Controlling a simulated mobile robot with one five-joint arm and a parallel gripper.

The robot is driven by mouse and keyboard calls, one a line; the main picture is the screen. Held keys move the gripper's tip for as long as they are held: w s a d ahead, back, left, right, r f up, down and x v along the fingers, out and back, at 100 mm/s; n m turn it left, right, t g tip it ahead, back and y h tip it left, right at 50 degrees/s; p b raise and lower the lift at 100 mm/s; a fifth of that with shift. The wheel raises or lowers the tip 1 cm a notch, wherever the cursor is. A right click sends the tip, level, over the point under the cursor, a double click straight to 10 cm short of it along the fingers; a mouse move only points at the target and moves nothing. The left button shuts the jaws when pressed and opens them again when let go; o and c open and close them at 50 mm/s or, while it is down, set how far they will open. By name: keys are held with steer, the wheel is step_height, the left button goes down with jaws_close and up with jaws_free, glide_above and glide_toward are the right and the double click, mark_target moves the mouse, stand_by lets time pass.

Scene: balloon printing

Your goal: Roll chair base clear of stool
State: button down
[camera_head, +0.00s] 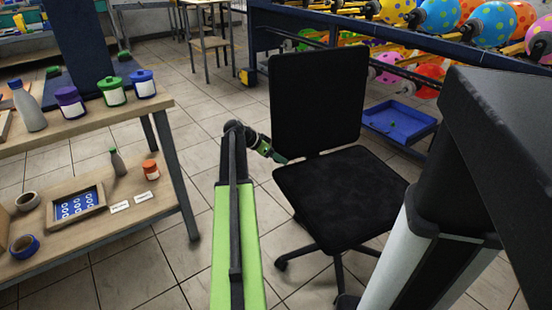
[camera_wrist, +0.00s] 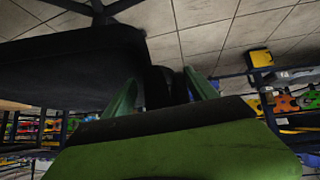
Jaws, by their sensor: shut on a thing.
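The black office chair stands right of centre in the head view, with its backrest (camera_head: 318,100), seat (camera_head: 340,195) and wheeled base (camera_head: 318,258). The base is partly hidden under the seat and behind my arm parts at the right. My gripper (camera_head: 282,158) is at the left rear of the seat, by the backrest's lower edge. In the wrist view its green fingers (camera_wrist: 160,95) are shut around a dark upright part of the chair (camera_wrist: 162,82).
A workbench (camera_head: 95,128) with bottles and jars fills the left. A blue tray (camera_head: 400,122) lies behind the chair to the right, below the balloon rack (camera_head: 430,40). Tiled floor (camera_head: 160,262) is free between bench and chair.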

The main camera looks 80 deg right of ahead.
steer(key=shift+s+d, duration=0.3)
steer(key=shift+s, duration=0.1)
steer(key=shift+d, duration=0.5)
steer(key=shift+s+d, duration=0.15)
steer(key=shift+d, duration=0.25)
steer(key=shift+c, duration=0.6)
jaws_free()
steer(key=shift+a, duration=0.1)
